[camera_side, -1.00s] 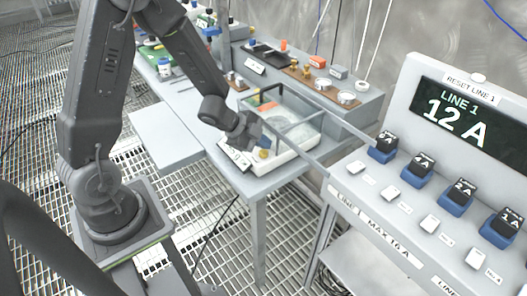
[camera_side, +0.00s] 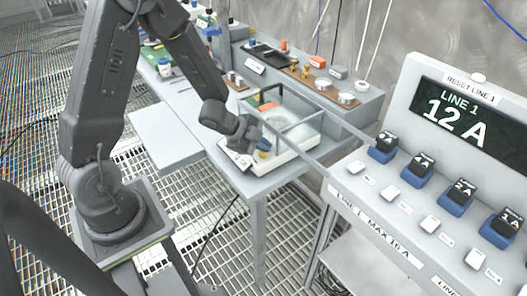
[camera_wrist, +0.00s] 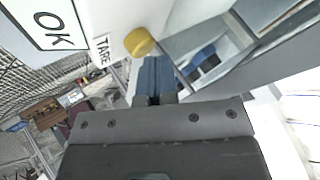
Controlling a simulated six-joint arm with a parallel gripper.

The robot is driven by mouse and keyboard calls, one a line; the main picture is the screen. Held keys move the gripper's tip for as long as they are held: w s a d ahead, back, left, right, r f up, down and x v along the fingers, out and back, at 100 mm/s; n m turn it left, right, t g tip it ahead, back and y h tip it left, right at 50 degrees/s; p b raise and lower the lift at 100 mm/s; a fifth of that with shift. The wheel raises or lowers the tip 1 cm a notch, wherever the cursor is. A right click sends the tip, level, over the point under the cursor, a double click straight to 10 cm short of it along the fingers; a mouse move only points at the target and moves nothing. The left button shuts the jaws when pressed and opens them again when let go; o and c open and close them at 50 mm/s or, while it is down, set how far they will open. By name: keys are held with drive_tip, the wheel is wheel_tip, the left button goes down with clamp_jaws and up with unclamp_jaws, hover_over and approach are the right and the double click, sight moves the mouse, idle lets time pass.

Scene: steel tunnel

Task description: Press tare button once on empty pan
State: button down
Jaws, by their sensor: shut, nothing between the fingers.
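The scale (camera_side: 296,158) is a white base with a clear-walled enclosure on the grey table. Its yellow round tare button (camera_wrist: 139,41) is beside a "TARE" label in the wrist view. A display (camera_wrist: 48,22) next to it reads "OK". My gripper (camera_wrist: 155,62) is shut and empty, with blue fingertips very close to the button; I cannot tell whether they touch it. In the side view my gripper (camera_side: 263,145) is low over the scale's front edge and partly covers the display. The pan's surface is not clear in either view.
A grey raised shelf (camera_side: 350,112) with small weights and parts stands behind the scale. At right, a console (camera_side: 400,215) carries several blue-based blocks, white buttons and a screen reading "LINE 1 12 A". The table's left part (camera_side: 165,135) is clear.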

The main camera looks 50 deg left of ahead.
drive_tip(key=shift+f, duration=0.2)
drive_tip(key=shift+r, duration=0.1)
idle(0.4)
drive_tip(key=shift+r, duration=0.8)
drive_tip(key=shift+r, duration=2.5)
